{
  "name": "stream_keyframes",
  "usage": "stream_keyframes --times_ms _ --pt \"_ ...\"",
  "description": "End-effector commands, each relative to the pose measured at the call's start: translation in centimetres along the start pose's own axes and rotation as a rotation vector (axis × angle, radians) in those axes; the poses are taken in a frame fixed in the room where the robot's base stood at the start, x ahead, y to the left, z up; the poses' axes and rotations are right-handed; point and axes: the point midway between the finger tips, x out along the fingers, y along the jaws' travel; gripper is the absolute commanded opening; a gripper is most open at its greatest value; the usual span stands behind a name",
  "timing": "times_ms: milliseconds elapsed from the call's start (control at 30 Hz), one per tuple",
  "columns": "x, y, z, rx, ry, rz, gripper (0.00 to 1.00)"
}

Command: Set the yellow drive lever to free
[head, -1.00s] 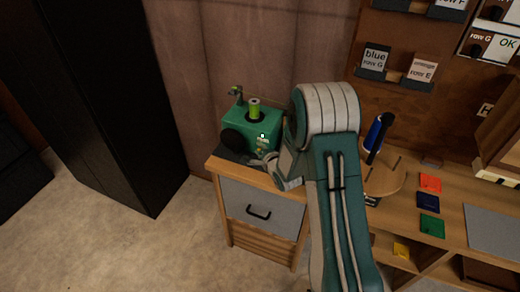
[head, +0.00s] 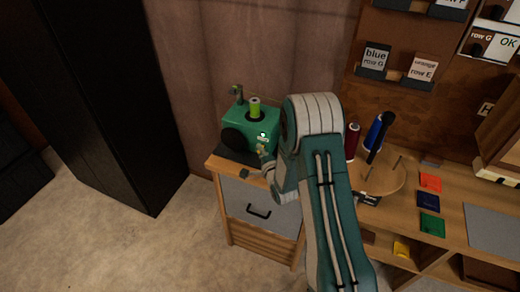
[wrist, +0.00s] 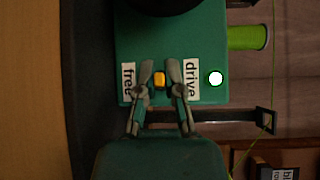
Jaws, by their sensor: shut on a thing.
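The green machine (head: 245,125) stands on the left end of the bench. In the wrist view its green face (wrist: 210,30) carries a "free" label (wrist: 128,82) on the left and a "drive" label (wrist: 191,80) on the right. The small yellow lever (wrist: 160,80) sits about midway between the two labels. My gripper (wrist: 160,72) is shut on the lever, one finger on each side. The fingers partly cover the inner edges of the labels. In the head view my gripper (head: 264,158) is at the machine's front, and the lever cannot be made out.
A round white lamp (wrist: 215,78) with a green rim is right of "drive". A lime spool (head: 254,107) stands on the machine. A black cabinet (head: 110,100) stands left.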

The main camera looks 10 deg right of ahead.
Motion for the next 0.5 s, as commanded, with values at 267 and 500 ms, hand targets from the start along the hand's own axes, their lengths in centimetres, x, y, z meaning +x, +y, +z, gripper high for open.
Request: stream_keyframes --times_ms 267,500 --pt "-0.14 1.15 0.07 -0.125 -0.002 -0.115 0.00" --pt "-0.10 1.39 0.05 -0.189 -0.004 -0.178 0.00"
